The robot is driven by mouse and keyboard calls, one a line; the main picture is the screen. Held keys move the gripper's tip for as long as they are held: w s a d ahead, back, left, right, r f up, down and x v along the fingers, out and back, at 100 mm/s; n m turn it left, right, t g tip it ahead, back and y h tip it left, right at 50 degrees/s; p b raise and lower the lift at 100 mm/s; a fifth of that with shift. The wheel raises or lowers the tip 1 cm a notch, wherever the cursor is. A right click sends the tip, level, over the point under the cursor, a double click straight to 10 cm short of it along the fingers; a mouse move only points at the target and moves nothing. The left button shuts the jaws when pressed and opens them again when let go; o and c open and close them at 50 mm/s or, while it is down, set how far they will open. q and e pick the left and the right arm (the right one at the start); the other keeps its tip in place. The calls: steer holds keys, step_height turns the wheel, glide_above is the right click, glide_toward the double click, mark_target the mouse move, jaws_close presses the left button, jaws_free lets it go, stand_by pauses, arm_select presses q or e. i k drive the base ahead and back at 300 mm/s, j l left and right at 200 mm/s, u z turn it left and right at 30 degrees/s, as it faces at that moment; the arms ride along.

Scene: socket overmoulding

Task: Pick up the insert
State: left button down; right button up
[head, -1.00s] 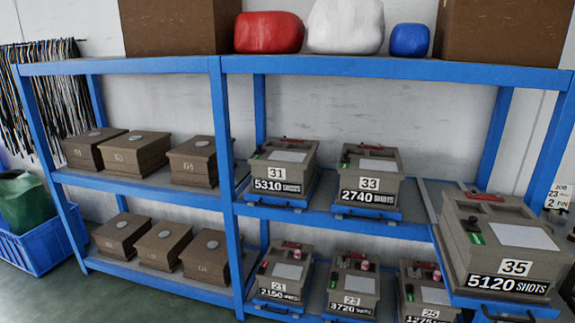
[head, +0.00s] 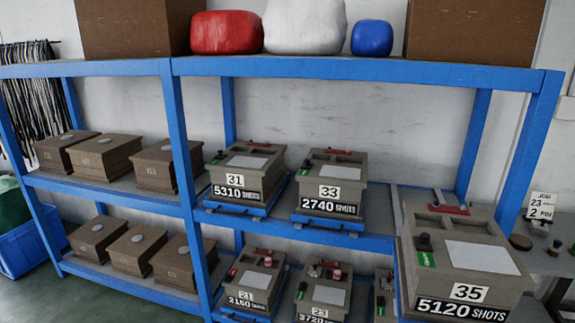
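I see no part that I can name as the insert for sure. Mould box 31 (head: 242,176), marked 5310 shots, and mould box 33 (head: 331,185), marked 2740 shots, stand on the middle shelf. Mould box 35 (head: 468,256), marked 5120 shots, stands at the right, nearer to me. Mould boxes 21 (head: 249,283) and 23 (head: 320,291) stand on the lower shelf. The boxes carry small red, green and black parts on top, too small to make out. Neither gripper is in view.
The blue shelf rack (head: 330,67) fills the view. Plain brown boxes (head: 106,154) stand at its left. Red (head: 226,32), white (head: 307,27) and blue (head: 379,38) bundles lie on top. A job card (head: 541,206) stands on a grey surface at the far right. Floor shows at lower left.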

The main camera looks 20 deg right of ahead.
mark_target(537, 228)
steer(key=l, duration=1.9)
steer(key=i+l, duration=0.15)
steer(key=l, duration=1.75)
